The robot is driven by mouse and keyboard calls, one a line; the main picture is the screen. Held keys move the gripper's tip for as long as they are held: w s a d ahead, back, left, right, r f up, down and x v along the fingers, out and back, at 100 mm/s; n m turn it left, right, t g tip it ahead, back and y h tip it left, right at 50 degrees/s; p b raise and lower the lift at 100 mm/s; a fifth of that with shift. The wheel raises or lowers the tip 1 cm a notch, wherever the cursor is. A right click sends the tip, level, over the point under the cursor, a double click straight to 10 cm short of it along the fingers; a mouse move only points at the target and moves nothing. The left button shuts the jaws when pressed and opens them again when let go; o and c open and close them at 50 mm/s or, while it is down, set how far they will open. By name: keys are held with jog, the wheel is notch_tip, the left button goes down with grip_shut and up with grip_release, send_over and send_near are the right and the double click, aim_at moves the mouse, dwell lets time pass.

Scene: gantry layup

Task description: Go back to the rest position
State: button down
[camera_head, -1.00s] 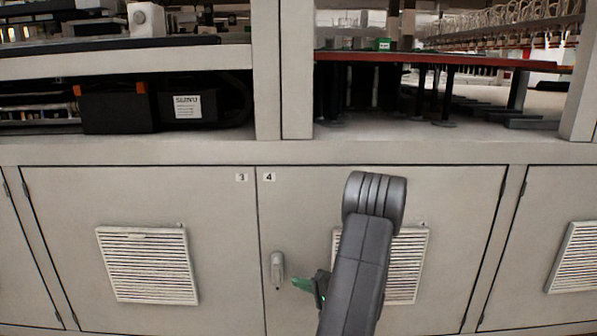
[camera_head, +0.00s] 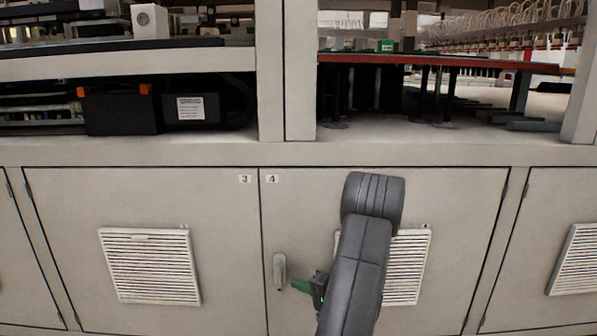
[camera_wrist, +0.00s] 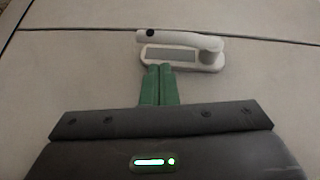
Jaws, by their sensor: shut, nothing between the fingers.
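My gripper (camera_wrist: 160,70) shows in the wrist view with its two green fingers side by side, shut and empty. Ahead of the fingertips is the grey door handle (camera_wrist: 185,45) on a cabinet door. In the head view the gripper (camera_head: 297,285) is small and green, just right of the same handle (camera_head: 280,271). My arm hides part of the gripper there. From these views I cannot tell whether the fingertips touch the handle plate.
The cabinet front has shut doors marked 3 (camera_head: 140,200) and 4 (camera_head: 300,200). A vent grille (camera_head: 150,265) is on door 3; my arm partly covers the grille (camera_head: 408,265) on door 4. Above is an open bay with a red-edged board (camera_head: 440,62).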

jog(key=w+d+f+p+v, duration=0.1)
jog(key=f+p+v, duration=0.15)
jog(key=v, duration=0.85)
jog(key=w+a+r, duration=0.1)
jog(key=w+a, duration=0.4)
jog(key=a, duration=0.7)
jog(key=s+d+r+p, duration=0.2)
jog(key=d+p, duration=0.2)
jog(key=d, duration=0.1)
jog(key=s+d+r+h+p, duration=0.1)
jog(key=s+d+r+p, duration=0.2)
jog(key=d+p, duration=0.2)
jog(key=shift+d+r, duration=0.35)
jog(key=shift+d, duration=0.45)
